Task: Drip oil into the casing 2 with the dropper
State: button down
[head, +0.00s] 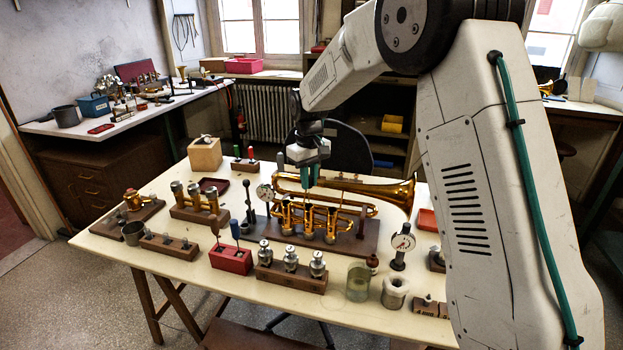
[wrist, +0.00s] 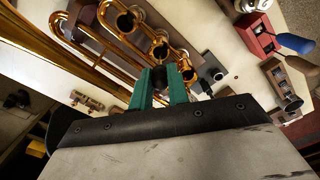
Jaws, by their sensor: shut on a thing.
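The brass horn (head: 345,186) lies on a brown wooden board (head: 362,246) in the middle of the bench. Its three valve casings stand in a row, and their open tops show in the wrist view, with the middle casing (wrist: 159,51) just beyond my fingertips. My gripper (head: 307,175) points down above the casings. Its green fingers (wrist: 173,82) are shut on a small dark thing, the dropper (wrist: 174,76), mostly hidden between them. The dropper's tip is hidden, so I cannot tell which casing it is over or whether it is inside.
A dial gauge (head: 266,193) stands close left of the horn, another (head: 402,243) to its right. In front are a red block with handled tools (head: 230,259), a wooden rack of valves (head: 291,276) and a glass jar (head: 358,282). A wooden block (head: 205,154) stands at the back left.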

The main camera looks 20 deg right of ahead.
jog(key=shift+f, duration=0.2)
jog(key=shift+f, duration=0.95)
dwell(2.0)
jog(key=shift+r, duration=2.55)
